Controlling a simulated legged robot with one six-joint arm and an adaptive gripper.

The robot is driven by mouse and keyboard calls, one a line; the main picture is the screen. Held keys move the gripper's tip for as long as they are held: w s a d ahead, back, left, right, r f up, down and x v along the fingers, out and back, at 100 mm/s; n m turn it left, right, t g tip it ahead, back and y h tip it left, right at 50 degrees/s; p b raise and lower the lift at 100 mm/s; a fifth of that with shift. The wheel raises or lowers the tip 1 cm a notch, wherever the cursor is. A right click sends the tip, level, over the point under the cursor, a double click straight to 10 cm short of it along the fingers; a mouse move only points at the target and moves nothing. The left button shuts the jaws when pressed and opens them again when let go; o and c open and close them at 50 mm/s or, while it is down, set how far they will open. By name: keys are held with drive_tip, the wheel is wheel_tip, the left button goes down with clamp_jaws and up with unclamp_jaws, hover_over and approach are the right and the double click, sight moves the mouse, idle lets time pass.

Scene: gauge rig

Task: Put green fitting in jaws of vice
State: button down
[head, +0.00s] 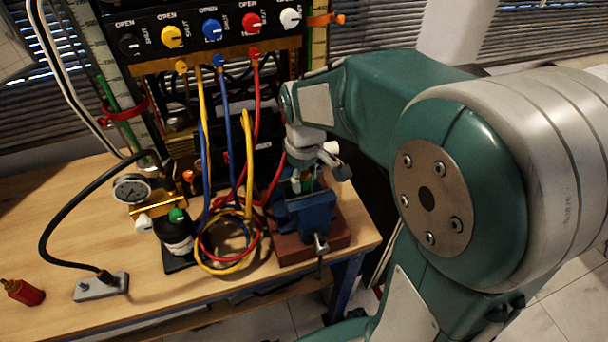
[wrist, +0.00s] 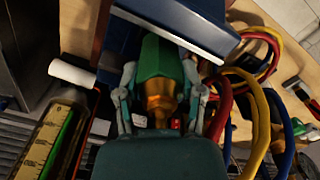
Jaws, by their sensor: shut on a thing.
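The green fitting (wrist: 152,60) has a green body and a brass end, seen in the wrist view between my fingers. My gripper (wrist: 160,82) is shut on it, one finger on each side. The blue vice (head: 306,212) stands on a red-brown base at the bench's right end; its blue metal (wrist: 185,22) fills the top of the wrist view, close around the fitting's far end. In the head view my gripper (head: 310,172) points down just over the vice, and a bit of green shows there. I cannot tell whether the fitting touches the jaws.
Yellow, blue and red hoses (head: 228,240) hang from the valve panel (head: 205,32) and coil close to the vice's left. A black bottle with a gauge (head: 132,188) stands further left. The front-left bench is mostly clear.

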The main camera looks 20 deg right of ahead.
drive_tip(key=shift+f, duration=0.1)
drive_tip(key=shift+c, duration=1)
unclamp_jaws()
wheel_tip(320, 180, up, 13)
drive_tip(key=shift+r, duration=0.1)
drive_tip(key=s+f+m+t, duration=0.3)
drive_tip(key=s+m+t, duration=0.2)
drive_tip(key=s, duration=0.9)
drive_tip(key=shift+m+t, duration=0.3)
drive_tip(key=shift+m, duration=0.2)
